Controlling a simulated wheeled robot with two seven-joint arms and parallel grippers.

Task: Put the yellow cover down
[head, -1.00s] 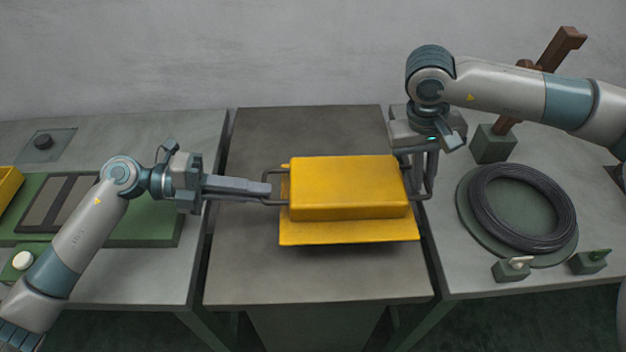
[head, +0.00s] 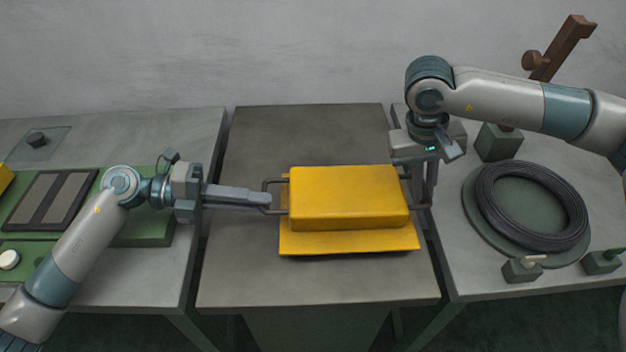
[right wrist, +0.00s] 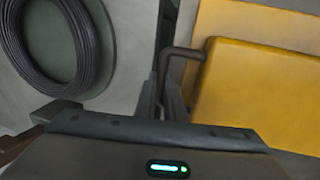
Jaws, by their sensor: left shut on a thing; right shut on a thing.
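The yellow cover (head: 350,195) is a box with a wide flange and a dark handle at each side. It is level over the middle grey table (head: 300,130); whether its flange touches the top is hard to tell. My left gripper (head: 266,200) is shut on the left handle. My right gripper (head: 425,195) points down and is shut on the right handle, its fingers partly hidden by the wrist. In the right wrist view the cover (right wrist: 260,90) and its handle (right wrist: 182,52) show beside the fingers.
On the right table a coil of dark wire (head: 530,205) lies on a round green plate, near small green blocks with levers (head: 522,268) and a brown lever (head: 562,48). A green panel (head: 150,228) is on the left table. The middle table is clear around the cover.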

